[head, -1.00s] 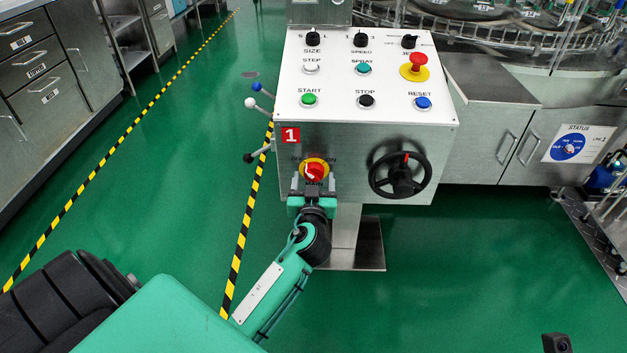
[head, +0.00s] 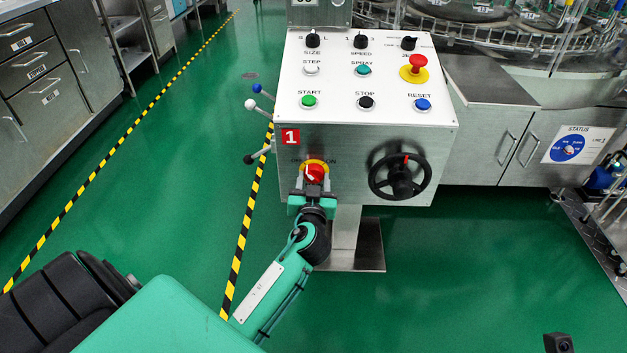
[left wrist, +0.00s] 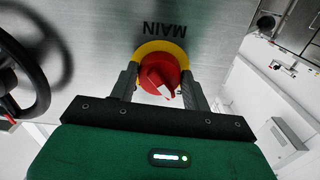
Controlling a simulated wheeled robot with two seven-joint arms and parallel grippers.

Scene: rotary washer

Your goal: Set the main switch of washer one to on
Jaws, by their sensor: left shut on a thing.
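The main switch (head: 315,172) is a red knob on a yellow ring, low on the left of the front face of the washer one control box (head: 350,140), which bears a red label "1" (head: 290,136). In the left wrist view the red knob (left wrist: 160,75) has a white pointer mark, and the word MAIN shows upside down above it. My left gripper (head: 314,182) is at the switch, its two fingers on either side of the knob and shut on it. The box's lettering near the switch is partly hidden by the gripper. My right gripper is out of view.
A black handwheel (head: 400,175) sits right of the switch on the same face. Levers with ball ends (head: 250,104) stick out at the box's left. The top panel holds several knobs and buttons, and a red emergency stop (head: 417,64). The green floor in front is open.

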